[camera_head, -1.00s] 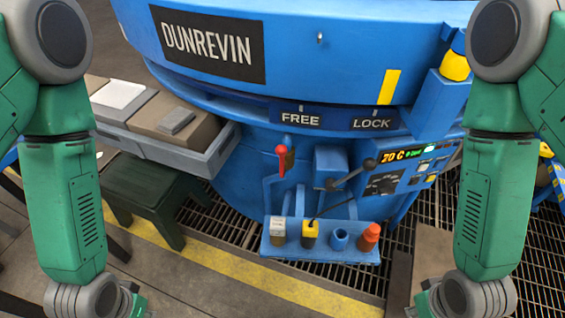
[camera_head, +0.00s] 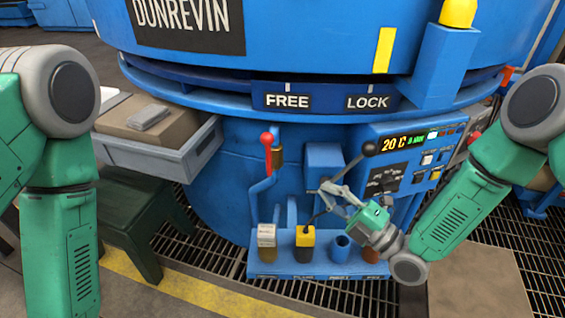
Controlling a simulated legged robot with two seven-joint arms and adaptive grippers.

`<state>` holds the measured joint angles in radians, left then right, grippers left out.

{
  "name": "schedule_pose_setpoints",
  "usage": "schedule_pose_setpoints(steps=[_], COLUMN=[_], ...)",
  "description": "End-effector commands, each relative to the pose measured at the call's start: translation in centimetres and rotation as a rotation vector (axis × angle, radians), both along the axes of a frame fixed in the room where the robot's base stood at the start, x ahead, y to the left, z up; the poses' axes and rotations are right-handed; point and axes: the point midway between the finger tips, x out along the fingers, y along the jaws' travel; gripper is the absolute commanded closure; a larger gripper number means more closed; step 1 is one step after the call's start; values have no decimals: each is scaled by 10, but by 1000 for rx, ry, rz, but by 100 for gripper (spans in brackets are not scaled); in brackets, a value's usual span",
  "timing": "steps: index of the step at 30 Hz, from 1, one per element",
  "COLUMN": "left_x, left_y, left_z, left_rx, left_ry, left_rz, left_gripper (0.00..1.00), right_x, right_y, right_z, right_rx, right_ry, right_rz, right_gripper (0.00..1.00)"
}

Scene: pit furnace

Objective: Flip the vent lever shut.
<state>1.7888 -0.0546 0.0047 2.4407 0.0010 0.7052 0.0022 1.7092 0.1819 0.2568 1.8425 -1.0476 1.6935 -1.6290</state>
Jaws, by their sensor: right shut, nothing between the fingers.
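A lever with a black ball knob (camera_head: 370,148) sticks out up and to the right from a blue box (camera_head: 324,165) on the furnace front. A second lever with a red knob (camera_head: 267,139) stands upright to its left. No label shows which one is the vent lever. My right gripper (camera_head: 327,192) is shut and empty. It is in front of the blue box, at the lower end of the black-knobbed lever, and hides part of it. I cannot tell whether it touches. My left arm hangs at the left, with its gripper out of the frame.
Below the levers, a blue shelf (camera_head: 290,262) holds several small items, including a yellow-topped one (camera_head: 305,238) with a black cable. A control panel (camera_head: 400,168) reading 20 C is to the right. A green stool (camera_head: 135,210) stands at the left.

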Motion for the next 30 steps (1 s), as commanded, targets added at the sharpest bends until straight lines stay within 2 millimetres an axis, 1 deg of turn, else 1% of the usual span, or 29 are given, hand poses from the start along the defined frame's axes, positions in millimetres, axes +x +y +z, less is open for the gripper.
schedule_pose_setpoints(steps=[3, 11, 16, 20, 30], left_x=[0, 0, 0, 0, 0], left_y=[0, 0, 0, 0, 0], left_z=[-2, -1, -4, -10, -28], left_rx=[0, 0, 0, 0, 0], left_ry=[-1, -1, -1, 0, 0], left_rz=[0, 0, 0, 0, 0], left_gripper=[100, 100, 100, 100, 100], right_x=[1, 1, 7, 19, 63], right_y=[-1, 0, 7, 22, 74], right_z=[3, 4, 6, 12, 33], right_rx=[1, 0, 0, 1, 1], right_ry=[-42, -40, -41, -42, -40], right_rz=[-2, -2, -1, 0, -1], right_gripper=[100, 100, 100, 100, 100])
